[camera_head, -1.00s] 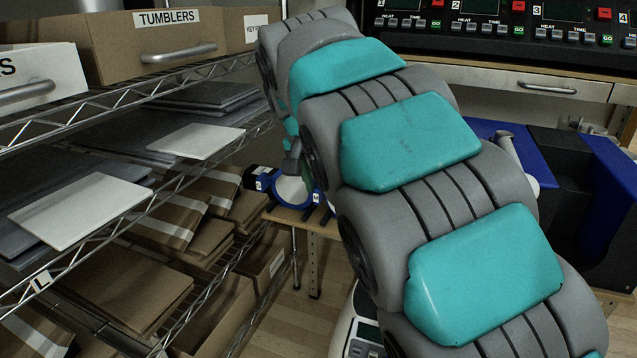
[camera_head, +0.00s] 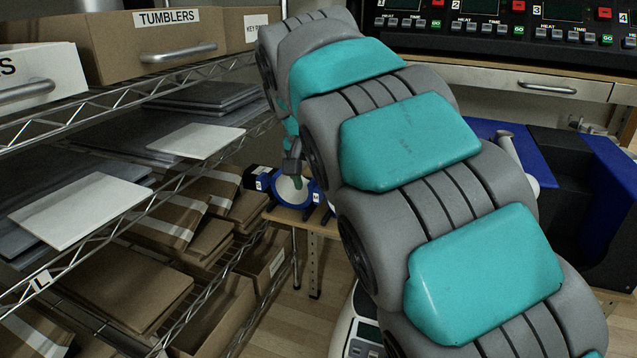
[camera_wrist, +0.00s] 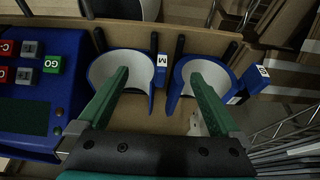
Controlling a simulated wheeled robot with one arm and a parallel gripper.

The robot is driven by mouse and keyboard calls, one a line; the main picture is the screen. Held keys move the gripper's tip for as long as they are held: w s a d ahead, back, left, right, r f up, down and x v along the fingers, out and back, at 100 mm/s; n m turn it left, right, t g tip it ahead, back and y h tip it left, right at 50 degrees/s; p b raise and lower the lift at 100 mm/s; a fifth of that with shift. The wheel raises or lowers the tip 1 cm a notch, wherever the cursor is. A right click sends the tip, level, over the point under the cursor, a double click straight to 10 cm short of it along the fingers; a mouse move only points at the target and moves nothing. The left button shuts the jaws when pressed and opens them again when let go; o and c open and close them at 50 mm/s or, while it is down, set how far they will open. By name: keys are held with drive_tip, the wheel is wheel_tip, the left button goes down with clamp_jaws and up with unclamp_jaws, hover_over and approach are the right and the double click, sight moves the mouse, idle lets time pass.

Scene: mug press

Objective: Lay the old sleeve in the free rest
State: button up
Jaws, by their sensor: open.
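Two blue sleeves with pale insides lie side by side on a wooden rack between dark pegs. In the wrist view, the left sleeve (camera_wrist: 147,79) has a tag marked M and the right sleeve (camera_wrist: 188,78) has a tag at its right side. I cannot tell which is the old one. My gripper (camera_wrist: 158,76) is open, with its green fingers spread. The left finger overlaps the left sleeve and the right finger overlaps the right one; contact is unclear. In the head view, a sleeve (camera_head: 286,190) shows beside my arm, which hides the rest.
A blue control unit (camera_wrist: 40,105) with buttons stands left of the sleeves in the wrist view. A wire shelf (camera_head: 110,225) with boxes and sheets fills the left of the head view. A blue press (camera_head: 612,200) stands at the right.

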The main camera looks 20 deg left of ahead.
idle(0.4)
drive_tip(key=shift+r+p, duration=0.75)
drive_tip(key=shift+r, duration=3.3)
